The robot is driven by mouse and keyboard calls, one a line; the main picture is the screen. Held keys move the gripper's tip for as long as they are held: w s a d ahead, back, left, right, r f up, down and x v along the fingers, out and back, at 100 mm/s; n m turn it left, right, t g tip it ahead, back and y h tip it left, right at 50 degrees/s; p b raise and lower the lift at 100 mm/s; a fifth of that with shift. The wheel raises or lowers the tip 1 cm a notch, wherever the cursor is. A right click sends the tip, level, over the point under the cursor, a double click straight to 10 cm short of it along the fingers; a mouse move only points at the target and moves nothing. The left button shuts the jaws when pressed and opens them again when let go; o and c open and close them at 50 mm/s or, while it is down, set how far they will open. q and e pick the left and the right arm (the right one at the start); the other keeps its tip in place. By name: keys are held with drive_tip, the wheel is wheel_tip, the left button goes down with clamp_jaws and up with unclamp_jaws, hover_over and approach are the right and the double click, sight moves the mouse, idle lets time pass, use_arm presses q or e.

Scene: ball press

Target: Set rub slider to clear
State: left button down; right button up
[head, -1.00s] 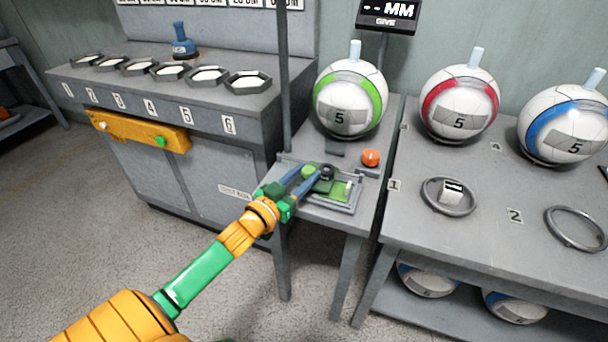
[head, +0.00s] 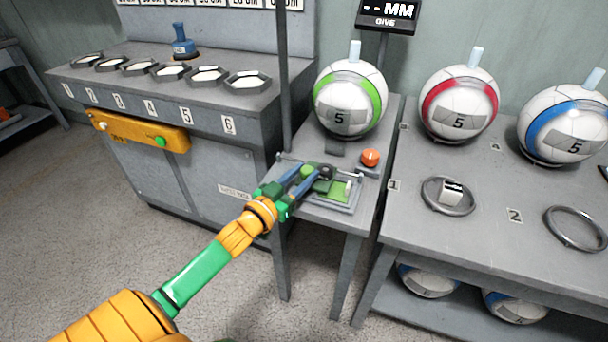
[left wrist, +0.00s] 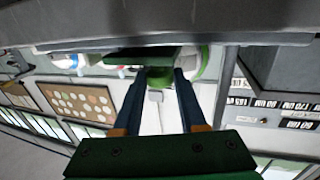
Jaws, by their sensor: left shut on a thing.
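The rub slider device, a small grey tray with a green plate (head: 328,190), sits on the narrow table's front part. My left gripper (head: 313,175) reaches over its left side, with its blue fingers around a small green block (head: 306,170). In the left wrist view the fingers (left wrist: 160,88) are shut on the green block (left wrist: 160,74), under a dark edge. A dark round knob (head: 326,171) shows beside the fingertips. The fingers hide part of the device, and I cannot read any mark for clear. My right gripper is not in view.
An orange button (head: 370,158) stands behind the device at right. A green-banded ball (head: 349,98) stands at the back of the narrow table. A dark upright post (head: 284,80) rises at left. The right-hand table (head: 480,240) holds more balls and rings.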

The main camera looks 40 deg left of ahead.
use_arm(q)
drive_tip(key=a, duration=0.2)
drive_tip(key=s+a, duration=0.1)
drive_tip(key=a, duration=0.4)
drive_tip(key=shift+s+f, duration=0.15)
drive_tip(key=shift+s, duration=0.2)
drive_tip(key=shift+s+a, duration=0.1)
drive_tip(key=shift+a, duration=0.3)
drive_tip(key=c, duration=0.6)
unclamp_jaws()
drive_tip(key=shift+o, duration=0.7)
drive_tip(key=shift+a, duration=0.2)
drive_tip(key=shift+d, duration=0.1)
